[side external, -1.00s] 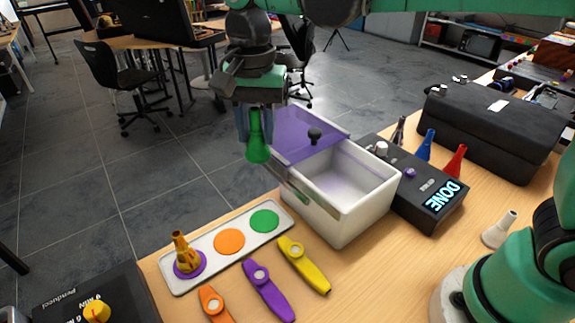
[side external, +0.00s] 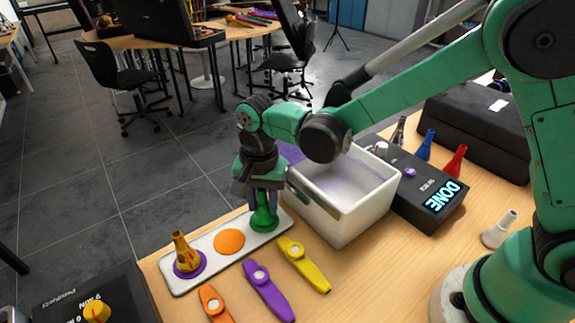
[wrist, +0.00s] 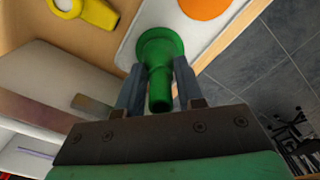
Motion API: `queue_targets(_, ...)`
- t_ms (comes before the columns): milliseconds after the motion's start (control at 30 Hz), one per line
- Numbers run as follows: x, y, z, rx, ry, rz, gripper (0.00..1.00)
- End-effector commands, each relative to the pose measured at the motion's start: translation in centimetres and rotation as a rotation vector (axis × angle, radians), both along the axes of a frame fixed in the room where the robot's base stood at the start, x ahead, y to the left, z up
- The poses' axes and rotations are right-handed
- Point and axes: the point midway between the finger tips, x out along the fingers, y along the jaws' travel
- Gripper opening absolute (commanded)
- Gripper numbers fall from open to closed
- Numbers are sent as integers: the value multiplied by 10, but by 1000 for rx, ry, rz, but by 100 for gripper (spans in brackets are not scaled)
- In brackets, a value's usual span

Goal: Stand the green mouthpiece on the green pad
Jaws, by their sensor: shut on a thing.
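A brown-yellow mouthpiece (side external: 184,252) stands on the purple pad (side external: 204,266). The orange pad (side external: 229,242) is bare. An open white box (side external: 345,205) stands close right of my gripper. Yellow (side external: 304,265), purple (side external: 267,291) and orange (side external: 214,305) kazoos lie in front.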

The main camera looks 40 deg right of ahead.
Motion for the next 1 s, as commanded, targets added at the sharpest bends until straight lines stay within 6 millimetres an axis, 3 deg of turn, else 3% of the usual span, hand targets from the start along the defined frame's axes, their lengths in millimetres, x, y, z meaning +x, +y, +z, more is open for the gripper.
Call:
queue_targets(200,0,0,-2,0,0,0,0)
queue_targets(233,0,0,-2,0,0,0,35)
queue_targets(333,0,0,-2,0,0,0,63)
queue_targets(733,0,0,4,0,0,0,64)
queue_targets(1000,0,0,51,0,0,0,64)
